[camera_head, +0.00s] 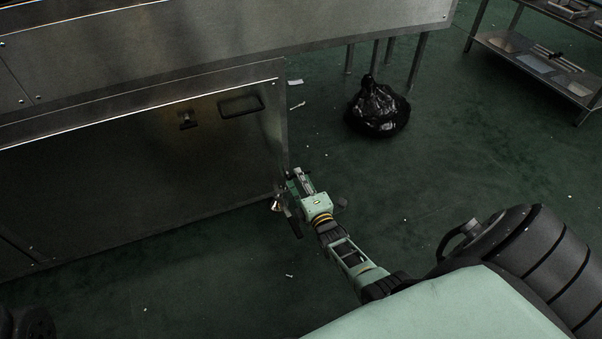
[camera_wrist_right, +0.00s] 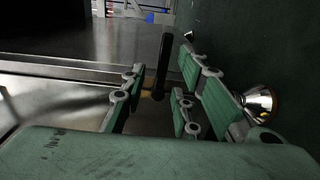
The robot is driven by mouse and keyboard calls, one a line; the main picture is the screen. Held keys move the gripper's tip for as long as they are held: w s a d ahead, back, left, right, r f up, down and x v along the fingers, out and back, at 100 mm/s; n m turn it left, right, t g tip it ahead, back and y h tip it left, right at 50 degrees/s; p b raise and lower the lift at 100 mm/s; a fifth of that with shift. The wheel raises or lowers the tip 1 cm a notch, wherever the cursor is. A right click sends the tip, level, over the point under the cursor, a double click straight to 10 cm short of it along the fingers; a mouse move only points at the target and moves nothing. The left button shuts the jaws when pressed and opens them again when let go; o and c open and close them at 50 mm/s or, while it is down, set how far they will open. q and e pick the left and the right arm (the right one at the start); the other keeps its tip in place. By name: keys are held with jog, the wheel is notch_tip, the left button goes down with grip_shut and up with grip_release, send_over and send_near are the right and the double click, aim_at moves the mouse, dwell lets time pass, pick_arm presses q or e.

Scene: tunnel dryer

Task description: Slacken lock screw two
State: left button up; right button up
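My right gripper (camera_head: 298,196) is beside the right end of the steel housing's lower panel (camera_head: 130,165). In the right wrist view its green-padded fingers (camera_wrist_right: 155,108) stand apart. A black upright handle (camera_wrist_right: 164,62) with a small brass-coloured part (camera_wrist_right: 152,92) shows between and beyond the fingertips; it may be a lock screw. I cannot tell which one, or whether a finger touches it. A shiny bell-shaped metal part (camera_wrist_right: 260,101) is right of the fingers and also shows beside the gripper in the head view (camera_head: 277,204). My left gripper is out of view.
The panel has a dark latch (camera_head: 187,120) and a recessed handle (camera_head: 241,105). A black rubbish bag (camera_head: 377,108) lies on the green floor near the housing's legs. A steel shelf table (camera_head: 540,62) stands at top right. Floor between them is mostly clear, with small scraps.

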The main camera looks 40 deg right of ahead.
jog(key=shift+s, duration=0.1)
jog(key=v, duration=1.1)
jog(key=shift+s, duration=0.4)
